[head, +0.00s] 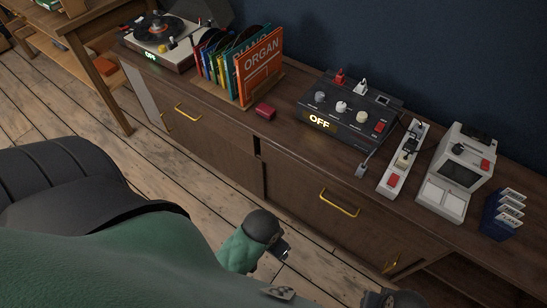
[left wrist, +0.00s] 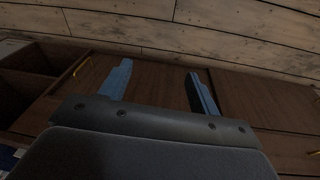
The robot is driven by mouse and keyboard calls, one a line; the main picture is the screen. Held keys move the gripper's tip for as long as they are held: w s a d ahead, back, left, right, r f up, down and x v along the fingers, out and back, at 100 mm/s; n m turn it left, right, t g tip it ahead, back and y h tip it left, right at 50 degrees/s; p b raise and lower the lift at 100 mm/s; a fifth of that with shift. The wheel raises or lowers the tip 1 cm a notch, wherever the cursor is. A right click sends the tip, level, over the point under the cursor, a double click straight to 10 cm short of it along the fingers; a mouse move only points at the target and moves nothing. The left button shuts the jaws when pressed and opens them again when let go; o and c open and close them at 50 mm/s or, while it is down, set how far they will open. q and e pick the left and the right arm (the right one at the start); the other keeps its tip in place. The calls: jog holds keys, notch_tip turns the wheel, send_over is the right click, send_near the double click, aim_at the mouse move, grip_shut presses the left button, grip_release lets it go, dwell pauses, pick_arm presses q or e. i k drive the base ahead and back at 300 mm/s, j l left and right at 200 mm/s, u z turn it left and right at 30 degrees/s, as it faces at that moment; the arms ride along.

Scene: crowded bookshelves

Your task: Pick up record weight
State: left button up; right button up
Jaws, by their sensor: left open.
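No object is clearly recognisable as the record weight. A small dark-red block (head: 265,111) lies on the cabinet top in front of the record rack; I cannot tell whether it is the weight. The turntable (head: 160,35) at the back left carries a black record with an orange label. My left gripper (head: 284,253) is low in front of the cabinet doors, below the top and well apart from the block. Its two blue fingers (left wrist: 158,88) are apart and empty in the left wrist view. My right gripper's fingers are not visible.
The cabinet top holds a record rack (head: 258,68), a dark control box (head: 350,108) reading OFF, a switch strip (head: 403,158), a white device (head: 456,172) and a blue card holder (head: 503,222). Brass handles (head: 339,204) project from the doors. Wooden floor lies in front.

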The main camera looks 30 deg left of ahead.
aim_at(156, 26)
jog(key=u, duration=1.75)
jog(key=z, duration=0.4)
jog(key=i+j+z, duration=0.1)
jog(key=z, duration=0.3)
jog(key=j+z, duration=0.2)
jog(key=z, duration=0.2)
jog(key=i+j+z, duration=0.1)
jog(key=j+z, duration=0.25)
jog(key=j, duration=0.5)
jog(key=j+z, duration=0.4)
jog(key=j, duration=0.45)
jog(key=j+z, duration=0.35)
jog(key=j, duration=0.5)
jog(key=k, duration=0.05)
